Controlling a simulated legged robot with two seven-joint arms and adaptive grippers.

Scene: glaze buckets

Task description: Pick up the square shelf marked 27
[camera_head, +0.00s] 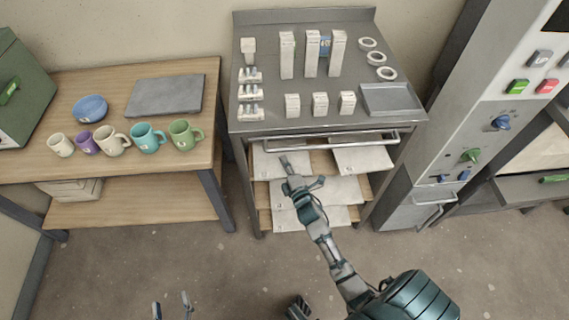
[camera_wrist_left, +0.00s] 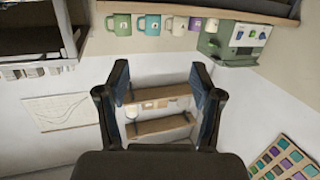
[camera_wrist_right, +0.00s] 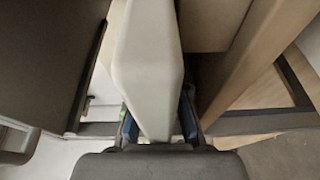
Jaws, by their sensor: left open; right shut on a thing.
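Several pale flat shelves lie on the rack under the metal worktable: one at the upper left (camera_head: 266,168), one at the upper right (camera_head: 362,160), wider ones lower down (camera_head: 338,190). My right gripper (camera_head: 285,161) reaches to the front of the upper left shelf. In the right wrist view it is shut on a pale slab (camera_wrist_right: 148,60), seen between the fingers. It appears to be that upper left shelf. I cannot read a 27 on any shelf. My left gripper (camera_head: 171,306) is open and empty at the bottom of the head view; its spread fingers show in the left wrist view (camera_wrist_left: 160,85).
The metal worktable (camera_head: 345,118) with its front rail (camera_head: 330,140) overhangs the rack and carries pale blocks, rings and a tray. A wooden table (camera_head: 60,100) with several mugs stands left. A grey control cabinet (camera_head: 480,130) stands right. The floor (camera_head: 150,265) in front is clear.

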